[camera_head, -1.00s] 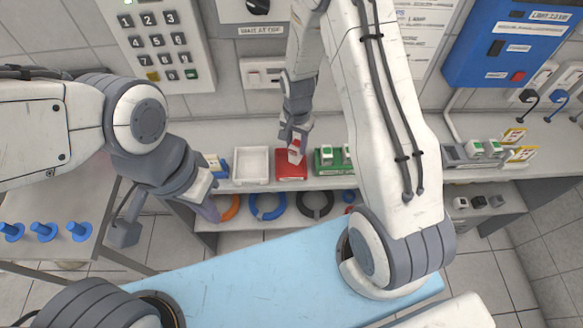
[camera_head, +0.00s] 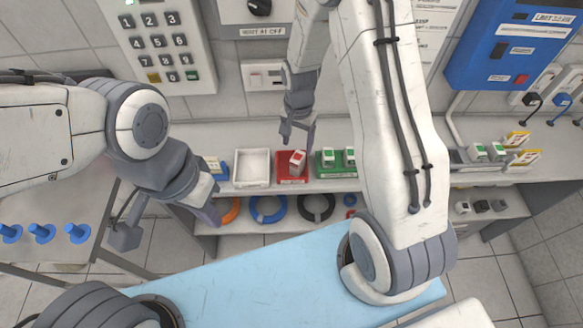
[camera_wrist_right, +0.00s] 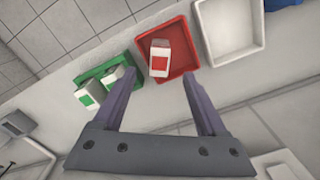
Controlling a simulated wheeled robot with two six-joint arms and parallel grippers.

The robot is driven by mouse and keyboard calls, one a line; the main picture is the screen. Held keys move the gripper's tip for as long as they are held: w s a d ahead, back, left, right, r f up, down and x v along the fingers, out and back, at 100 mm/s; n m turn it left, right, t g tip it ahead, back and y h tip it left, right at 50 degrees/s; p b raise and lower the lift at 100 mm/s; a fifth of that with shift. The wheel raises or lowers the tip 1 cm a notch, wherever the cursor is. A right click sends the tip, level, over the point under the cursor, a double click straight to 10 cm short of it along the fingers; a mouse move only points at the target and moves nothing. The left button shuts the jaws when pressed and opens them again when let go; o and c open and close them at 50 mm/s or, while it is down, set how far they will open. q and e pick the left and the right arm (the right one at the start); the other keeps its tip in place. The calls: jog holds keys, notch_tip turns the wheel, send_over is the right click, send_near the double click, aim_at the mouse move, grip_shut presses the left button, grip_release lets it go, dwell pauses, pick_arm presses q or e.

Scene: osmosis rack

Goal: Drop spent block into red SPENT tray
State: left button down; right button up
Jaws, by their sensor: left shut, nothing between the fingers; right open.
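The spent block (camera_head: 297,158), white with a red mark, lies in the red SPENT tray (camera_head: 284,177) on the bench. In the right wrist view the block (camera_wrist_right: 160,60) rests inside the red tray (camera_wrist_right: 183,65), near its left wall. My right gripper (camera_head: 297,134) is open and empty, just behind and above the tray. Its two fingers (camera_wrist_right: 155,90) show apart in the right wrist view, clear of the block. My left gripper (camera_head: 212,214) is shut and empty in front of the bench at the left.
A white tray (camera_head: 252,180) stands left of the red tray. A green tray (camera_head: 325,171) with green-marked blocks stands right of it. A lower shelf holds coloured rings (camera_head: 268,217). More blocks and yellow signs (camera_head: 517,140) stand at the far right.

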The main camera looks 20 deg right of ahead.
notch_tip(320, 180, up, 8)
jog(key=b, duration=0.1)
jog(key=shift+f, duration=0.15)
jog(key=s+a+r+n+b, duration=0.2)
jog(key=s+a+r+n, duration=0.3)
jog(key=s+a+n, duration=0.45)
jog(key=s+a+r+n, duration=0.1)
jog(key=s+a+n, duration=0.1)
jog(key=s, duration=0.5)
jog(key=s+a+r+n+y, duration=0.1)
jog(key=s+a+n, duration=0.1)
jog(key=s+n, duration=0.3)
jog(key=shift+s+b, duration=0.3)
jog(key=shift+s, duration=0.75)
